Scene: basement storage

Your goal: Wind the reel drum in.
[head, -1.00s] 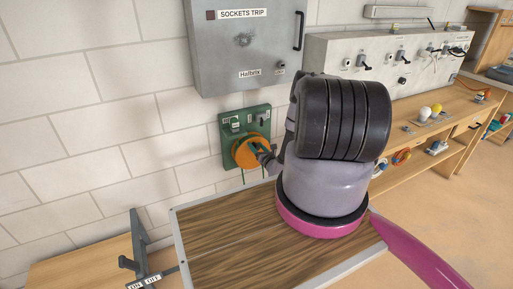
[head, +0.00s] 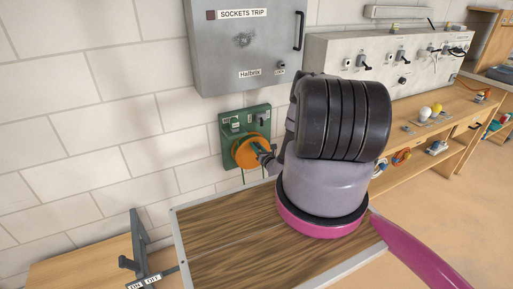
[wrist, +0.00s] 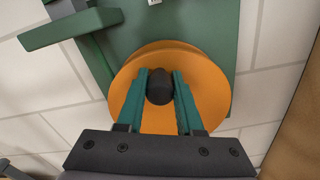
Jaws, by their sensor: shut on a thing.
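The orange reel drum (head: 246,153) is mounted on a green panel (head: 259,118) on the white block wall, below a grey cabinet. In the wrist view the drum (wrist: 209,100) fills the middle, with a dark round knob (wrist: 160,87) standing out from its face. My gripper (wrist: 160,86) has its two teal fingers on either side of this knob and is shut on it. In the head view my gripper (head: 264,151) reaches the drum's right side, and my arm hides part of the panel's surroundings.
A grey cabinet (head: 243,40) labelled SOCKETS TRIP hangs above the panel. A wood-topped surface (head: 225,238) lies in front. An ON/OFF lever (head: 139,245) stands at lower left. A workbench (head: 452,118) with a switch panel (head: 395,55) is at right.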

